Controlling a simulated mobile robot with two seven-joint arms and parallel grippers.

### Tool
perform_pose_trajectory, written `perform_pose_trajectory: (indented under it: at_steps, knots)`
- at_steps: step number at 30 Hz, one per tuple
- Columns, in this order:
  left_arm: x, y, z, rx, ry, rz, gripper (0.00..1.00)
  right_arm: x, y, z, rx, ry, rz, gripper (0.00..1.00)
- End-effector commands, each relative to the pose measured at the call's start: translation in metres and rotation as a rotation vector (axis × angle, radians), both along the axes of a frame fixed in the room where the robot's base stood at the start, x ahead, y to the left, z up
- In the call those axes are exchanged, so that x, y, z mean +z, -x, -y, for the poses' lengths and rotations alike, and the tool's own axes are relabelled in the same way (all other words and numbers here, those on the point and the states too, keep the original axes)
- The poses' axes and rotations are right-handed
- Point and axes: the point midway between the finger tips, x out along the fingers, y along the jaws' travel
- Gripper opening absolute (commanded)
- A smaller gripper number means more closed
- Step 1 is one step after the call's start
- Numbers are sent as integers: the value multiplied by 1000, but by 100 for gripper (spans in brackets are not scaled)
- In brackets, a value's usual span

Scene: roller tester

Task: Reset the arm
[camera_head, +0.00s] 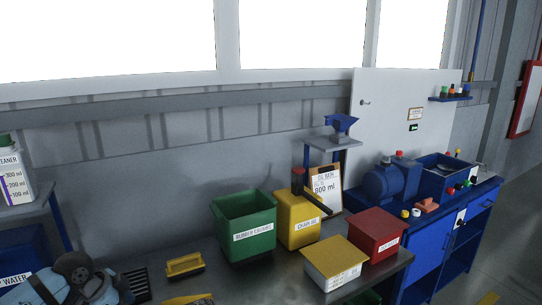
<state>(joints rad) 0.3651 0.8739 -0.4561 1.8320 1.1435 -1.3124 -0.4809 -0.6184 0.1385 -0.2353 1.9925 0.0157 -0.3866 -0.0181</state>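Neither of my grippers shows in the head view. A blue and grey rounded piece with a dark round cap (72,284) is at the bottom left; I cannot tell whether it is part of my arm or an object. A blue machine with a motor-like drum (384,184) stands on a blue cabinet (428,246) at the right. No part clearly shows as the arm named in the task. A dark bar with an upright grip (312,198) shows at the yellow bin (290,229); I cannot tell whether it rests on it.
A grey table (235,285) holds a green bin (244,223), a red box (376,234), a cream box with yellow lid (334,262) and a small yellow tray (184,265). A clipboard (327,187) stands behind. A shelf with a bottle (14,178) is left. Floor is clear at far right.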

Motion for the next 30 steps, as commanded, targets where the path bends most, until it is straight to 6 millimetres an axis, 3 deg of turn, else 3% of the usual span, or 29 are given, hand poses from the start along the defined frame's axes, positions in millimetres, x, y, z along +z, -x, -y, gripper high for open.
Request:
perform_pose_trajectory:
  at_steps: [1, 8, 12, 15, 24, 29, 30]
  knots:
    - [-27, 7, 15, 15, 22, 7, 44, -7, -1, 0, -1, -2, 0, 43]
    - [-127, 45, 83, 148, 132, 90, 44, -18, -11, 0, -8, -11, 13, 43]
    - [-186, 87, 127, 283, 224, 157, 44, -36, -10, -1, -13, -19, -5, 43]
    - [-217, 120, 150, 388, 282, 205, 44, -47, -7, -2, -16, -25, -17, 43]
    - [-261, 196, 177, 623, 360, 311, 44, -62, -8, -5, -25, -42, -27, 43]
    - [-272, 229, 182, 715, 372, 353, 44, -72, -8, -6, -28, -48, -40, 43]
    - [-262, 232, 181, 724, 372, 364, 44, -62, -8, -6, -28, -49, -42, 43]
